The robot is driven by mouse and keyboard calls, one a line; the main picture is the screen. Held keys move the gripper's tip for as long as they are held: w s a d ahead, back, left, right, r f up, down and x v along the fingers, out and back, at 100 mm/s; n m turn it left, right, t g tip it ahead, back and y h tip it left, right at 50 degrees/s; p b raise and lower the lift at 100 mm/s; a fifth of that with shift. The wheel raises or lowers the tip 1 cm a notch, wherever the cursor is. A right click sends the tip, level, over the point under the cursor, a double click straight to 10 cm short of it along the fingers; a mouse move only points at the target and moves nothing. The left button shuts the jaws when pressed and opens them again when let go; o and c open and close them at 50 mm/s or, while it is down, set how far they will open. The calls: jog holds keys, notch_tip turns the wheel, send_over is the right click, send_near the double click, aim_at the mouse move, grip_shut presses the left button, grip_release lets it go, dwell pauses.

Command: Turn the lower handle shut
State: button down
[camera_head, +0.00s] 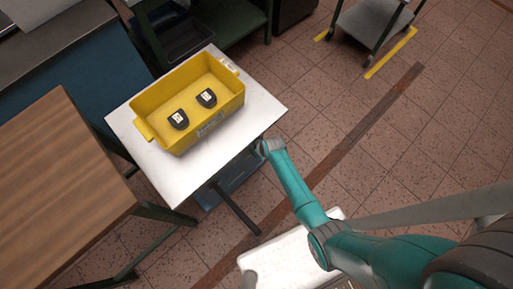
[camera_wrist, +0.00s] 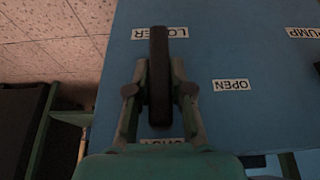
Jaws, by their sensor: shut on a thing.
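The lower handle (camera_wrist: 159,60) is a thick black bar on a blue panel (camera_wrist: 240,130) in the wrist view. It stands lengthwise in the picture and covers the middle of the LOWER label (camera_wrist: 178,32). My gripper (camera_wrist: 159,80) is shut on it, one finger on each side. The OPEN label (camera_wrist: 231,85) lies to the right of the handle. Another label (camera_wrist: 180,140) below the handle's near end is mostly hidden by my gripper and cannot be read. The head view shows my arm reaching to the white table's edge; the handle is not visible there.
In the head view a yellow crate (camera_head: 152,131) with two dark objects stands on the white table (camera_head: 262,112). A wooden table (camera_head: 60,175) is at left. A PUMP label (camera_wrist: 303,33) and part of a dark thing are at the wrist view's right edge.

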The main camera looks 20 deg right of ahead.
dwell(0.3)
jog(key=c, duration=1)
grip_release()
jog(key=shift+c, duration=0.2)
jog(key=v, duration=1.2)
jog(key=shift+d, duration=0.15)
